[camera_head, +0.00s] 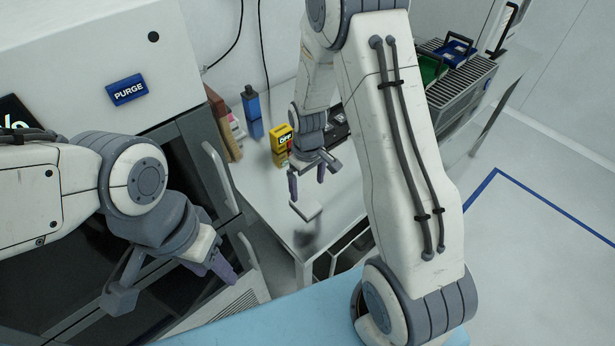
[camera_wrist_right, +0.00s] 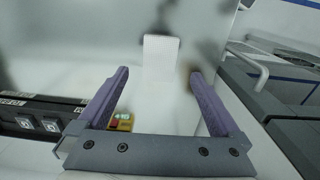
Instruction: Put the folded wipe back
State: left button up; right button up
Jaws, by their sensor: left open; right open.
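The folded wipe (camera_head: 306,208) is a small white flat rectangle on the white worktop (camera_head: 270,198), near its front edge. My right gripper (camera_head: 306,184) is open and empty just above and behind it in the head view. In the right wrist view the wipe (camera_wrist_right: 160,57) lies ahead of the open purple fingers (camera_wrist_right: 159,74), roughly in line with the gap between them. I see no contact between fingers and wipe. My left gripper (camera_head: 175,280) is open and empty in front of the dark cabinet, away from the wipe.
A grey ribbed case with green and blue bins (camera_head: 462,88) is at the right. The cabinet has a PURGE label (camera_head: 127,90) and protruding door handles (camera_head: 216,166).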

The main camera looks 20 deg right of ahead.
jog(key=s+a+r+n, duration=0.2)
jog(key=s+a+r, duration=0.7)
jog(key=a+r, duration=0.3)
jog(key=s+a+r, duration=0.1)
jog(key=s+r, duration=0.2)
jog(key=s, duration=0.4)
jog(key=s+a+r+n+y, duration=0.1)
jog(key=s+r, duration=0.2)
jog(key=s, duration=0.4)
jog(key=shift+a+b, duration=0.15)
jog(key=shift+b, duration=0.15)
